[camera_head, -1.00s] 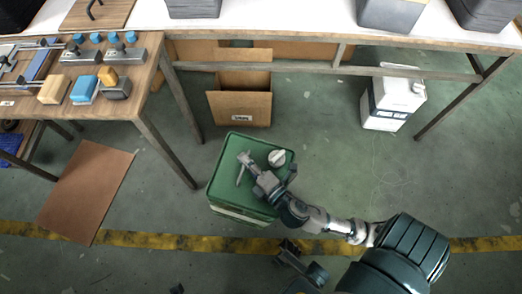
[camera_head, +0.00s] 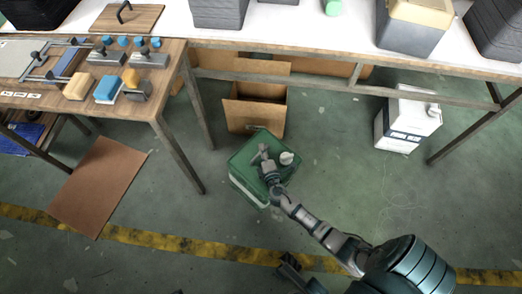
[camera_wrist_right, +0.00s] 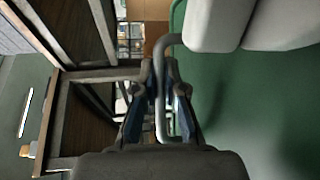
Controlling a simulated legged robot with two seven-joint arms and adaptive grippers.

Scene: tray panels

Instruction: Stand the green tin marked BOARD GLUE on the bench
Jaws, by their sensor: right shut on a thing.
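A green square tin (camera_head: 247,160) with a pale cap (camera_head: 287,158) and a top handle is low over the floor, below the long bench (camera_head: 290,22). No marking on it is readable. My right gripper (camera_head: 269,172) is shut on its handle. The right wrist view shows the fingers (camera_wrist_right: 160,95) around the grey handle bar (camera_wrist_right: 160,120), beside the green top (camera_wrist_right: 260,110) and the large pale cap (camera_wrist_right: 275,25). I cannot tell if the tin touches the floor. My left gripper is not in view.
The bench top bears dark bins (camera_head: 410,35) and a small green object (camera_head: 333,7). A cardboard box (camera_head: 255,110) and a white container (camera_head: 408,120) stand beneath. A cluttered wooden table (camera_head: 150,102) is at left; a brown sheet (camera_head: 98,187) lies on the floor.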

